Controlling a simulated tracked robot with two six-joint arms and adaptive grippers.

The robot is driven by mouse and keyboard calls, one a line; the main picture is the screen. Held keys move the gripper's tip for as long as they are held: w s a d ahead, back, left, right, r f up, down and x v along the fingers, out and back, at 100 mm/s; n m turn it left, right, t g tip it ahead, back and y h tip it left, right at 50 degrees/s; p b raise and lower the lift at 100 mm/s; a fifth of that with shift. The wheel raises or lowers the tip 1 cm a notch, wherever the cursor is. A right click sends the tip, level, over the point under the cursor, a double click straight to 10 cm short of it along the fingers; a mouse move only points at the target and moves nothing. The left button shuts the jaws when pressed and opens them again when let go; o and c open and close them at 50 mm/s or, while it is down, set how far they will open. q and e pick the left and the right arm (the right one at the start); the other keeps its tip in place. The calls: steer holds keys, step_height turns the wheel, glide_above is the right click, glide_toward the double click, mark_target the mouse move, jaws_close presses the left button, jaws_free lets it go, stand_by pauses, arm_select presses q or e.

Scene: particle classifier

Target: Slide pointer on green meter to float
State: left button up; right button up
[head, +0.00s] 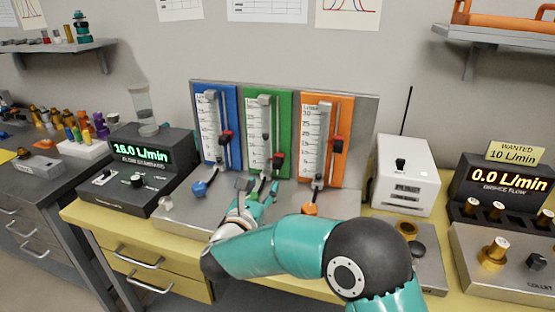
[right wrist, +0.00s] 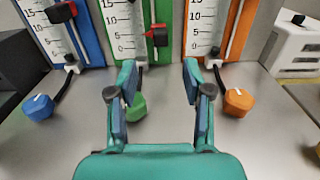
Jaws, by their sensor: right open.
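The green meter (head: 285,115) is the middle of three upright panels. Its pointer (head: 277,160), a red and black slider, sits low on the rod right of the scale. My right gripper (head: 257,193) is below the green meter, open and empty. In the right wrist view its fingers (right wrist: 159,78) are spread, with the green knob (right wrist: 137,108) visible between them. My left gripper is out of view.
A blue meter (head: 203,120) and an orange meter (head: 340,110) flank the green one, each with a pointer. Their blue knob (right wrist: 38,107) and orange knob (right wrist: 238,102) stand on the grey base either side of my fingers. A display box (head: 150,160) reads 16.0 L/min.

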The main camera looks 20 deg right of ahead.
mark_target(276, 164)
steer(key=p+x, duration=0.2)
steer(key=x, duration=1.1)
steer(key=shift+p, duration=0.35)
steer(key=shift+c, duration=0.3)
jaws_close()
